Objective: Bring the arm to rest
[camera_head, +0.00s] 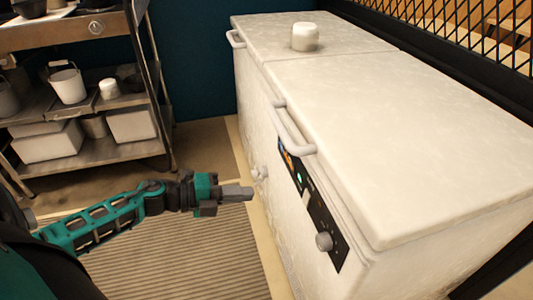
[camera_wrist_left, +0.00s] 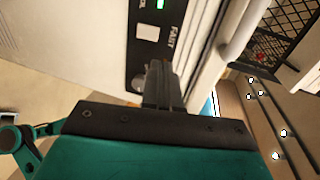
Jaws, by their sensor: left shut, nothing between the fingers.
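My left arm reaches in from the left in the head view, with the left gripper (camera_head: 240,192) held out in front of a white chest freezer (camera_head: 400,130). The gripper is shut and empty. In the left wrist view its fingers (camera_wrist_left: 163,85) point toward the freezer's front, close to the control panel (camera_wrist_left: 155,40). In the head view the fingertips look a little to the left of the freezer front; I cannot tell the exact gap. My right gripper is in neither view.
A white jar (camera_head: 305,37) stands on the closed freezer lid. The lid handle (camera_head: 294,128) and a knob (camera_head: 324,241) stick out from the freezer front. A metal shelf (camera_head: 105,152) with pots and bins stands at the left. A striped mat (camera_head: 180,255) covers the floor below the arm.

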